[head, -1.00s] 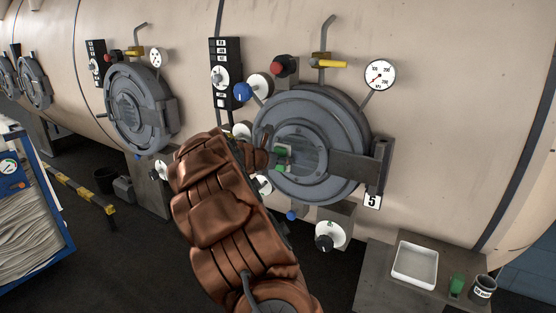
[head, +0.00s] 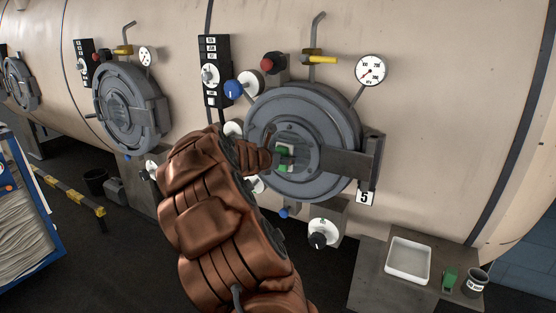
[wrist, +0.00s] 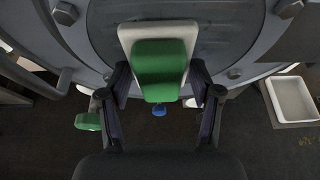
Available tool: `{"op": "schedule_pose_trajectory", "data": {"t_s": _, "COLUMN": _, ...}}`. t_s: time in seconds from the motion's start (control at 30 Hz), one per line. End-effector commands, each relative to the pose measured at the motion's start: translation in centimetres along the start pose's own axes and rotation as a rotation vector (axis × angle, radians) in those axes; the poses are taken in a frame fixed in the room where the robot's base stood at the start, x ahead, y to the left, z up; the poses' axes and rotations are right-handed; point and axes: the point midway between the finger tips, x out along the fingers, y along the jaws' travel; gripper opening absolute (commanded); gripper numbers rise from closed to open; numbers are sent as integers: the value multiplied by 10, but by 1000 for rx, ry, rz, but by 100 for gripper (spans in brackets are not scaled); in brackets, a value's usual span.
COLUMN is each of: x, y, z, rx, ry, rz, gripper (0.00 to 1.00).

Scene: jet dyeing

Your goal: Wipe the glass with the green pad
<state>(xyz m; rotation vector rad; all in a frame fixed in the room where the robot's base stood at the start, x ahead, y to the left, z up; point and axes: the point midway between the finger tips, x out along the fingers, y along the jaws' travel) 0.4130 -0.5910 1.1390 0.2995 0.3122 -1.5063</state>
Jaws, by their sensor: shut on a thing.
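The green pad (wrist: 160,70), with a white block at its far side, is held between the two fingers of my gripper (wrist: 160,88). The pad also shows at the middle of the door in the head view (head: 284,159). The glass (wrist: 218,30) is the dim round window in the grey door (head: 345,128) marked 5. The white block lies over the glass in the wrist view; I cannot tell whether it touches. My arm hides the lower left of the door in the head view.
A grey door bracket (head: 345,166) stands out to the right of the glass. Knobs, a pipe and a gauge (head: 370,70) surround the door. A low bench at lower right holds a white tray (head: 408,261), a green object (head: 450,279) and a cup (head: 474,283).

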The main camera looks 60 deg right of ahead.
Motion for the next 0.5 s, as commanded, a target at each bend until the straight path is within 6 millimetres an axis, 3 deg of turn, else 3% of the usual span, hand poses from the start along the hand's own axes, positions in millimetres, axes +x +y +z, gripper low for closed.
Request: {"op": "schedule_pose_trajectory", "data": {"t_s": 0.5, "x": 3, "y": -33, "z": 0, "rx": -1, "ry": 1, "rz": -3, "gripper": 36}}
